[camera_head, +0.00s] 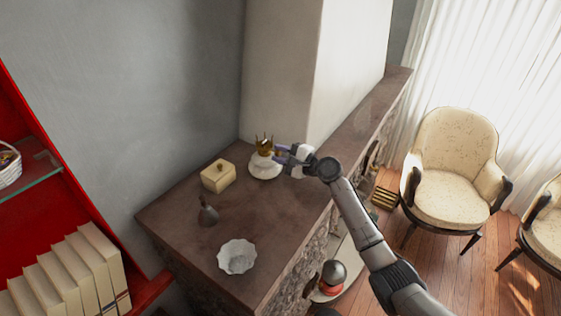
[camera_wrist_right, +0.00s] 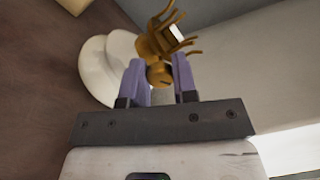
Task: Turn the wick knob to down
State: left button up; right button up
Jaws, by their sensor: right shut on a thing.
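The brass lamp burner (camera_head: 264,144) sits on a white round base (camera_head: 266,168) on the brown mantel shelf, close to the wall corner. In the right wrist view the burner (camera_wrist_right: 167,30) has several curved prongs and stands over the white base (camera_wrist_right: 97,72). The wick knob (camera_wrist_right: 159,74) is a small round brass piece at the burner's near side. My right gripper (camera_wrist_right: 160,84) has its purple fingers on either side of the knob and is shut on it. It also shows in the head view (camera_head: 282,154), reaching from the right. My left gripper is out of view.
A cream box with a knobbed lid (camera_head: 218,176), a small dark grey vessel (camera_head: 208,212) and a white fluted bowl (camera_head: 237,257) stand on the mantel shelf (camera_head: 185,235). A red bookcase with cream books (camera_head: 100,262) is at left. Armchairs (camera_head: 452,165) stand at right.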

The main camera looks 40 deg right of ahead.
jog(key=n+b, duration=0.6)
jog(key=shift+f+n, duration=0.3)
jog(key=shift+n+b, duration=0.9)
jog(key=n+b, duration=0.2)
jog(key=n, duration=0.1)
jog(key=shift+b, duration=0.35)
jog(key=shift+r+n+b, duration=0.15)
jog(key=shift+n+b, duration=0.3)
jog(key=shift+n, duration=0.35)
jog(key=o, duration=0.9)
jog(key=shift+s, duration=0.1)
